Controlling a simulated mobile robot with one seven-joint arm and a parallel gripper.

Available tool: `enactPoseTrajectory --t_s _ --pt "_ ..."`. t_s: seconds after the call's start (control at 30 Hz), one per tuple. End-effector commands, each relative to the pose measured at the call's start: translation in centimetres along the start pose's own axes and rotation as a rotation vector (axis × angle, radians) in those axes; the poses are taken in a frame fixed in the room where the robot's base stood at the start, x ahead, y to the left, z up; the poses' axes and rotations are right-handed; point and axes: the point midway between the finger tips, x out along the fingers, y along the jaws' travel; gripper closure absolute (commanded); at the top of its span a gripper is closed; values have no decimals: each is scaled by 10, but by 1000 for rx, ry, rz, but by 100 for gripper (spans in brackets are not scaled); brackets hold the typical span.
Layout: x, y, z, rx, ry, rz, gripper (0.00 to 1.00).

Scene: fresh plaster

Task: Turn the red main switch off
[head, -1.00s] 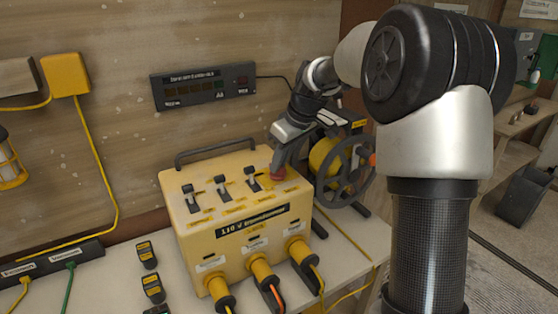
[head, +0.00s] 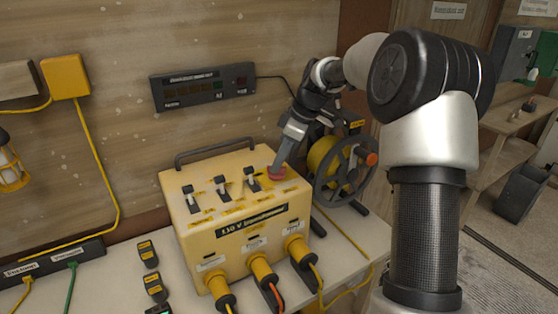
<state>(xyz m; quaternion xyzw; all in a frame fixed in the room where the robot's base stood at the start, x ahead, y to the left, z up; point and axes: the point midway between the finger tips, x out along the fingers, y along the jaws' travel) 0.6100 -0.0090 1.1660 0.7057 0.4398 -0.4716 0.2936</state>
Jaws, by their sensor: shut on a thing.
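The red main switch (head: 277,174) is a round red knob on the top right of the yellow transformer box (head: 215,228). My gripper (head: 281,163) points down at the knob and is shut on it. The fingertips hide part of the knob, and its exact turn angle cannot be read. Three dark toggle switches with pale levers (head: 221,184) stand in a row to the left of the knob on the same top face.
A black carry handle (head: 218,152) rises behind the toggles. A cable reel (head: 338,168) stands close to the right of my gripper. Plugs with cables (head: 262,270) fill the box's front. A dark display panel (head: 203,86) and a lantern (head: 12,168) are on the wall.

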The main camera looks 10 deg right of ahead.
Motion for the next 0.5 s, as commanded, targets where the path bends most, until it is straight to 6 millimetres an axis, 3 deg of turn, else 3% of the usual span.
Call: enactPoseTrajectory --t_s 0.27,0.3,0.37,0.5 --pt "-1 0 0 -3 -1 1 100" --pt "-1 0 0 -2 -1 1 82" --pt "-1 0 0 -2 -1 1 72" --pt "0 0 0 -1 -1 1 70"
